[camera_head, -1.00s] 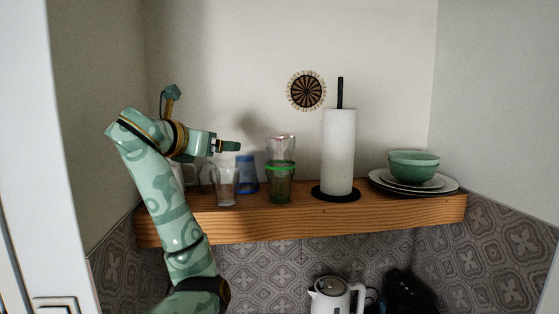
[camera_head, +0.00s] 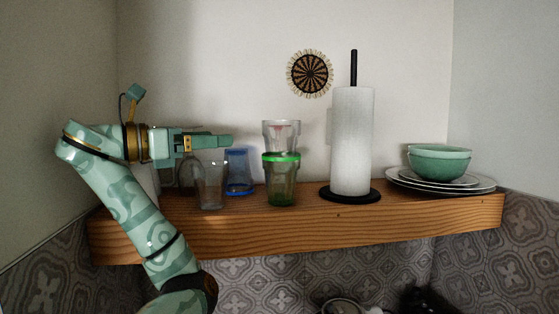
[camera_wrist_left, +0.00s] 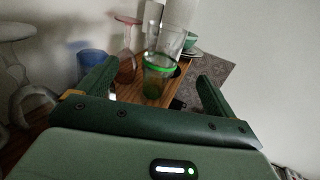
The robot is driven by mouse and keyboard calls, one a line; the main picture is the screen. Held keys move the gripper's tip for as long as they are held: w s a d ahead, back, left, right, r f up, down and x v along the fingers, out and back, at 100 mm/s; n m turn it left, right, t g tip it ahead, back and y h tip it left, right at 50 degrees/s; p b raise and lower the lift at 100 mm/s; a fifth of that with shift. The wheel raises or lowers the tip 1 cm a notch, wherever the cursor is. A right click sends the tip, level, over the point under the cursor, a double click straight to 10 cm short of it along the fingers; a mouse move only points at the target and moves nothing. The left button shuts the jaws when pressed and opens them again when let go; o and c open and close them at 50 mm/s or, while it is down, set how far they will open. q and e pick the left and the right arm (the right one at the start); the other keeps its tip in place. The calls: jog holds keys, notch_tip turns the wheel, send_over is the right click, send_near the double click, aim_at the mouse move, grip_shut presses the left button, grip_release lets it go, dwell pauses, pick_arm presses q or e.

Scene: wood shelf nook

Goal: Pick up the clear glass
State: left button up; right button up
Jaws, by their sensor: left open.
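One clear glass (camera_head: 211,187) stands upright on the wood shelf near its front edge, below my left gripper. Another clear glass (camera_head: 281,134) sits upright on top of a green glass (camera_head: 282,190); this stack shows in the left wrist view, with its clear upper glass (camera_wrist_left: 169,42) and green lower glass (camera_wrist_left: 156,83). My left gripper (camera_head: 229,140) is open and empty, left of the stack and at about the height of its upper glass. In the left wrist view its fingers (camera_wrist_left: 157,74) spread to either side of the stack, apart from it. My right gripper is not in view.
A blue glass (camera_head: 239,171) stands left of the stack. A pinkish glass (camera_wrist_left: 127,65) stands beside the stack, towards the wall. A paper towel roll (camera_head: 352,140) stands right of it; plates (camera_head: 402,178) with green bowls (camera_head: 440,163) are farther right on the shelf (camera_head: 300,232).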

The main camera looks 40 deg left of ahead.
aim_at(266, 134)
pick_arm(q)
jog(key=p+x, duration=0.7)
jog(key=x, duration=0.3)
jog(key=shift+w+d+r, duration=0.1)
jog(key=shift+w+d, duration=0.2)
jog(key=shift+w, duration=0.05)
jog(key=shift+w+d+p, duration=0.15)
jog(key=shift+w+p, duration=0.05)
jog(key=shift+p, duration=0.15)
jog(key=p+x, duration=0.1)
jog(key=x, duration=0.1)
jog(key=p+x, duration=0.2)
jog(key=shift+w+d+r, duration=0.1)
jog(key=shift+d+r, duration=0.05)
jog(key=shift+d, duration=0.25)
jog(key=shift+w, duration=0.2)
jog(key=shift+s+a, duration=0.1)
jog(key=shift+s, duration=0.05)
jog(key=c, duration=1.2)
